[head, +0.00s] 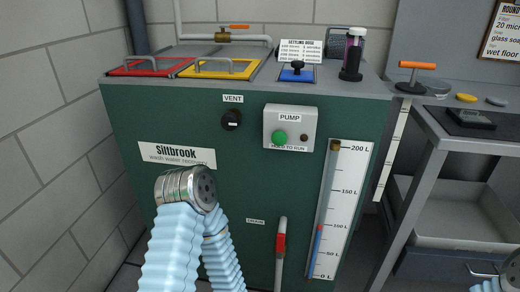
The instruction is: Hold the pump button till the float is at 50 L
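The round green pump button (280,137) sits on a grey box labelled PUMP (289,117) on the front of the green tank (245,190). Nothing touches it. The level gauge (345,205), marked 0 to 200 L, is at the tank's right. Its tube shows a blue column topped by a small red float (319,227), close to the 100 L mark. My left arm, in a pale blue sleeve with a metal joint, rises in front of the tank's lower left, below the pump box. Neither gripper's fingers can be made out; only a bit of my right arm shows at lower right.
A black vent knob (231,119) is left of the pump box. A drain pipe with a red handle (280,243) stands below it. Red (147,67) and yellow (222,68) lids and a dark bottle (352,55) are on top. A grey bench (470,135) stands right.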

